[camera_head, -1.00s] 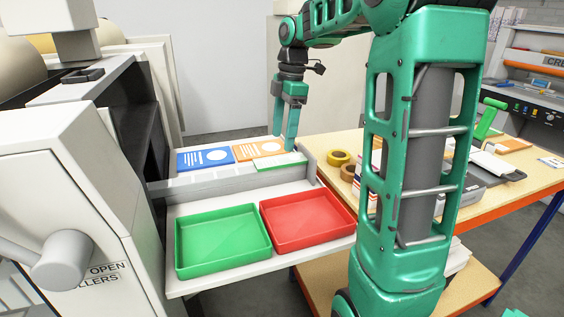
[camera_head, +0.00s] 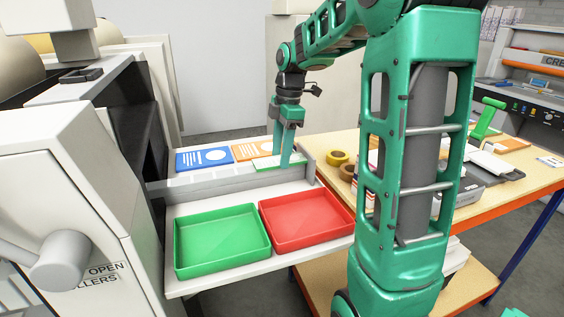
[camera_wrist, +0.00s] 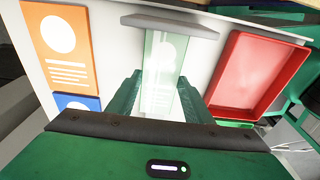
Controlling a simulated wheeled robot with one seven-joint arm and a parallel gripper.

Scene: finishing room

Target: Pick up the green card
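The green card (camera_head: 268,164) lies flat on the pale shelf of the machine, at the right end of a row of cards, behind a low grey rail. In the wrist view the green card (camera_wrist: 161,72) is pale, with a light circle and lines. My gripper (camera_head: 280,160) is over the card's right part, fingers pointing down. In the wrist view my gripper (camera_wrist: 160,90) is open, with its fingers apart on either side of the card. I cannot tell whether the fingertips touch the card.
A blue card (camera_head: 204,158) and an orange card (camera_head: 252,150) lie left of the green one. A green tray (camera_head: 222,240) and a red tray (camera_head: 307,220) stand empty in front of the rail. Tape rolls (camera_head: 338,157) sit on the wooden table at right.

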